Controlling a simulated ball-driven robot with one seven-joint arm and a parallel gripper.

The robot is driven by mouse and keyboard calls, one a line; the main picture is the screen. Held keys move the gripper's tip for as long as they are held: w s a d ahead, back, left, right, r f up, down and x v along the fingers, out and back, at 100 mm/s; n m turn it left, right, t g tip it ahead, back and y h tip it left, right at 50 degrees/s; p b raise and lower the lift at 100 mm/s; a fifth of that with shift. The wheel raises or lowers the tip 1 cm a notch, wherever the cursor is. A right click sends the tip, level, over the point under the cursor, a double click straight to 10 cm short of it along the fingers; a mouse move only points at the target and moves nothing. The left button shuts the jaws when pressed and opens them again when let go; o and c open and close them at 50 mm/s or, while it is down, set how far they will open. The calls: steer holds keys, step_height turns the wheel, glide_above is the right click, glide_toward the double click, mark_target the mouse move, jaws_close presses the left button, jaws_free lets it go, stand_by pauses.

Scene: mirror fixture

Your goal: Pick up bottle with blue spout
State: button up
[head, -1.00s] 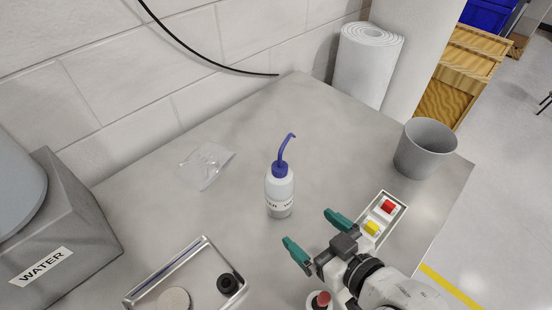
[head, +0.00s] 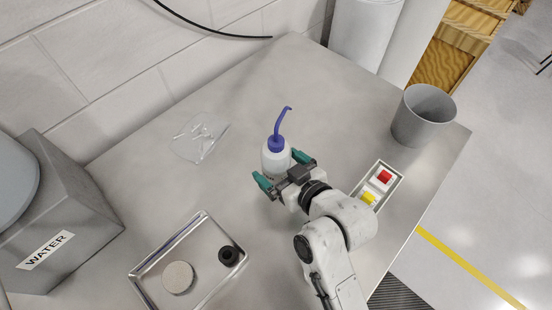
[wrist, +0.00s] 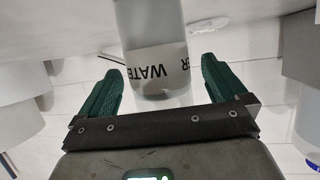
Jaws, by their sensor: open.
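The bottle with the blue spout (head: 276,158) stands upright on the grey table in the head view, its bent blue spout pointing up. In the wrist view the white bottle body (wrist: 152,40) shows with a WATER label, upside down in that picture. My gripper (head: 283,170) is open, its green fingers at the near side of the bottle, one to each side. In the wrist view my gripper (wrist: 158,78) has the bottle between the lines of its fingers, with gaps on both sides. The spout is outside the wrist view.
A metal tray (head: 137,277) with a round disc and a black ring lies at front left. A clear plastic bag (head: 198,140) lies left of the bottle. A box with red and yellow buttons (head: 377,184) and a grey bin (head: 422,115) stand to the right. A WATER-labelled container (head: 60,225) is at far left.

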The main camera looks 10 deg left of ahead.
steer(key=shift+x, duration=0.95)
steer(key=shift+d, duration=0.1)
steer(key=c, duration=0.7)
steer(key=shift+r, duration=0.2)
